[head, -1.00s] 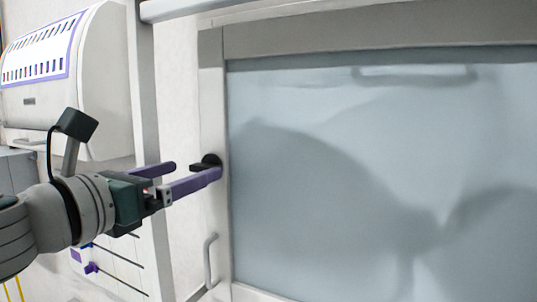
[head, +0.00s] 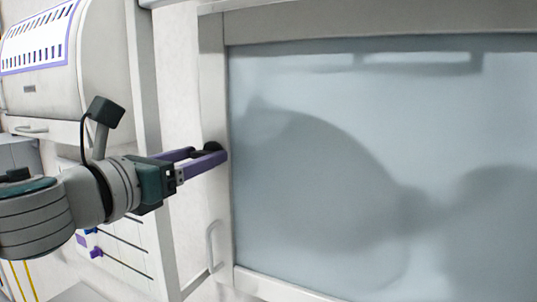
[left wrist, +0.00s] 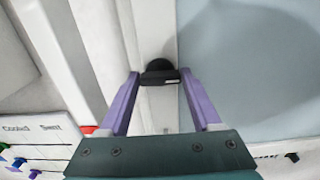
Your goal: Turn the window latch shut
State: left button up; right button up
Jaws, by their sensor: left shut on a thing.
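The window latch (head: 212,146) is a small black round piece with a bar, on the left upright of the window frame (head: 215,195). My left gripper (head: 207,154), with purple fingers, reaches it from the left in the head view. In the left wrist view the latch's bar (left wrist: 160,76) lies between the two fingertips (left wrist: 160,74), and the gripper is shut on it. In the head view the fingers hide part of the latch. My right gripper is not in view.
The frosted window pane (head: 380,150) fills the right side. A pale handle (head: 212,245) stands out from the frame below the latch. A white cabinet with a purple-edged panel (head: 38,38) and a board with sliders (head: 120,250) are at the left.

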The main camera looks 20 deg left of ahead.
pick_arm(q)
jog(key=c, duration=0.6)
jog(key=shift+c, duration=0.2)
jog(key=n, duration=0.4)
jog(key=shift+a+n, duration=0.1)
jog(key=shift+n, duration=0.3)
jog(key=n, duration=0.4)
jog(key=shift+a+n, duration=0.1)
jog(key=shift+n, duration=0.2)
jog(key=n, duration=0.4)
jog(key=shift+f, duration=0.1)
jog(key=shift+f+n, duration=0.1)
jog(key=shift+n, duration=2.1)
jog(key=shift+a, duration=0.1)
